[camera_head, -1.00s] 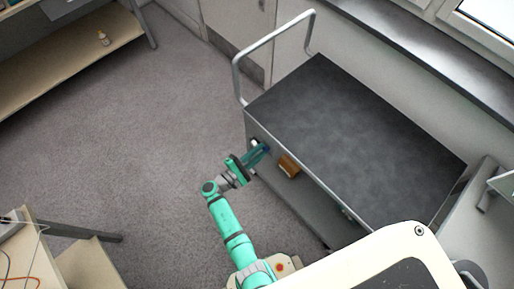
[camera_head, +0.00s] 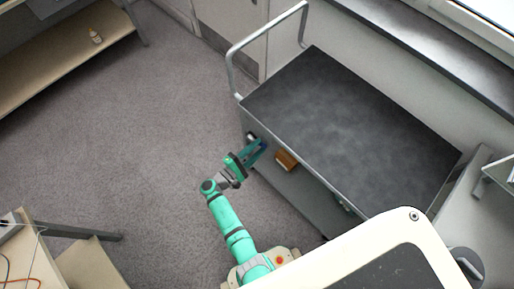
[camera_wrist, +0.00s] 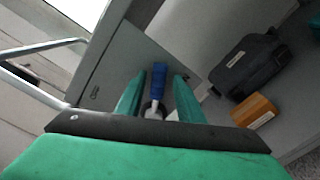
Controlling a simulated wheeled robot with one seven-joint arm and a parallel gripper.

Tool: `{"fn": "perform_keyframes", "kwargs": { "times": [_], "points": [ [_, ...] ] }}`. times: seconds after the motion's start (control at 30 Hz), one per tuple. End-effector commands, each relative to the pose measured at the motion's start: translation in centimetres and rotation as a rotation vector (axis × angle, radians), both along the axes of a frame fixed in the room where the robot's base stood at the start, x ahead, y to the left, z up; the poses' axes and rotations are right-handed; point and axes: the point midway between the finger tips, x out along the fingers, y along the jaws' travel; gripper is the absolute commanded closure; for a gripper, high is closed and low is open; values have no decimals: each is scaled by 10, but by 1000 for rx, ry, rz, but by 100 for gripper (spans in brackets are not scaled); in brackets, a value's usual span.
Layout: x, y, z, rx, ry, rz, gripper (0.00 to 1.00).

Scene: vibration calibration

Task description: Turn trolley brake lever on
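The trolley (camera_head: 345,125) has a dark top, a lower shelf and a bent metal push handle at its left end. In the wrist view, a lever with a blue grip (camera_wrist: 158,82) and a pale round base is on the trolley's end area, between my fingers. My gripper (camera_wrist: 158,88) is open around the blue lever, with a finger on each side and visible gaps. In the head view, my gripper (camera_head: 257,148) is at the trolley's near left corner, where the lever is mostly hidden.
An orange-brown box (camera_wrist: 254,111) and a black case (camera_wrist: 246,66) lie on the trolley's lower shelf beside my gripper. A wooden shelf (camera_head: 60,55) stands at the upper left, and a table (camera_head: 45,250) at the lower left. The grey floor between is clear.

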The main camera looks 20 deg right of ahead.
Motion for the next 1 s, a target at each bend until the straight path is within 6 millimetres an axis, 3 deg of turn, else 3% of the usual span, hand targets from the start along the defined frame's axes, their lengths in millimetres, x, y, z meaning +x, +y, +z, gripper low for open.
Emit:
{"fn": "perform_keyframes", "kwargs": {
  "times": [0.3,0.43,0.8,1.0],
  "points": [
    [0,0,1,-2,0,0,62],
    [-2,9,1,-2,0,1,62],
    [-25,70,0,-1,1,3,62],
    [-34,94,0,-1,1,0,62]
  ]
}}
